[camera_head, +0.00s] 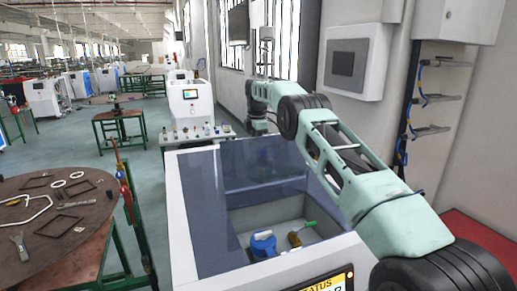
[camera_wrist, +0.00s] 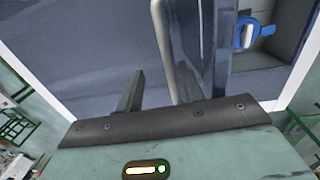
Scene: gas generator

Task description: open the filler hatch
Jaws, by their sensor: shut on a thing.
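The filler hatch looks like a dark blue see-through panel (camera_head: 262,165) on top of a white machine. Part of the compartment (camera_head: 300,212) is uncovered beside it. In the wrist view the panel (camera_wrist: 75,50) fills the left and middle, with its edge right of centre. A grey bar handle (camera_wrist: 160,25) runs down between the two dark fingers of my gripper (camera_wrist: 158,88), which is shut on it. The exact contact is partly hidden by the fingers. In the head view my arm reaches over the machine's far side, and my gripper cannot be made out clearly.
A blue and white item (camera_head: 263,244) and a green-handled brush (camera_head: 301,236) lie in the compartment. A round table (camera_head: 70,225) with loose parts stands left. A wall and grey panel box (camera_head: 357,64) are at right.

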